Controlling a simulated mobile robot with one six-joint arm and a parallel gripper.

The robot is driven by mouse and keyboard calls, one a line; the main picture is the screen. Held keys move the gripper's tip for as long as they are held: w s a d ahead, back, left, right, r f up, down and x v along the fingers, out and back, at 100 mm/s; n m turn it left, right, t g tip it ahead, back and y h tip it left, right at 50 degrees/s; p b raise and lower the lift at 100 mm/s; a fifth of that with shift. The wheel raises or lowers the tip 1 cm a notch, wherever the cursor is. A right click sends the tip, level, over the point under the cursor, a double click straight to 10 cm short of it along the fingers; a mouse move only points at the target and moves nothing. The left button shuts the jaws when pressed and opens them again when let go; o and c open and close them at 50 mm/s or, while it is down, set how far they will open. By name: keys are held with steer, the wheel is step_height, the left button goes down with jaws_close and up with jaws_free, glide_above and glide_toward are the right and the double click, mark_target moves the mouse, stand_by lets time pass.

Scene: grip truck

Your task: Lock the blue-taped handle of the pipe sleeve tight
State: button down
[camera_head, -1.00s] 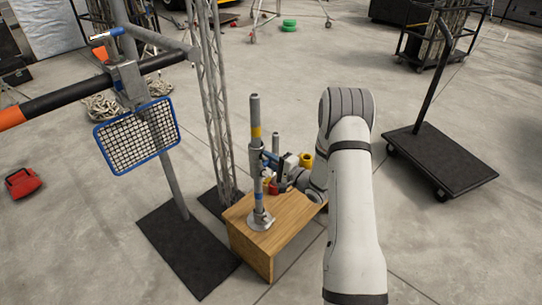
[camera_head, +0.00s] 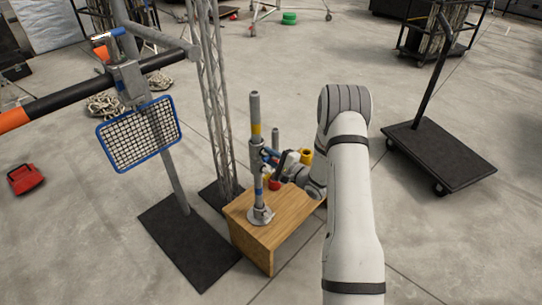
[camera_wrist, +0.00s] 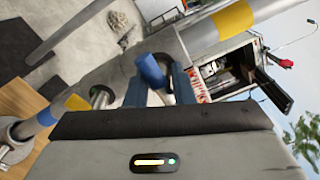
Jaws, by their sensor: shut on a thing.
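The pipe sleeve (camera_head: 257,152) sits around an upright grey pipe (camera_head: 255,107) with a yellow band, standing on a wooden box (camera_head: 243,238). The sleeve's blue-taped handle (camera_wrist: 152,72) shows in the wrist view, slanting in front of the sleeve. My gripper (camera_head: 270,155) is right beside the sleeve, on its right side in the head view, tilted toward it. It is shut on the blue-taped handle. The fingers are largely hidden in the head view, and the exact contact is hard to see.
Yellow (camera_head: 306,156) and red (camera_head: 274,184) parts stand on the box near my wrist. To the left are a lattice truss (camera_head: 212,100) and a stand with a blue-framed mesh (camera_head: 140,135). A flat cart (camera_head: 437,155) is at the right. Floor between is open.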

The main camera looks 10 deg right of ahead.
steer(key=c, duration=1.2)
jaws_free()
steer(key=v, duration=0.7)
steer(key=shift+s+d, duration=0.25)
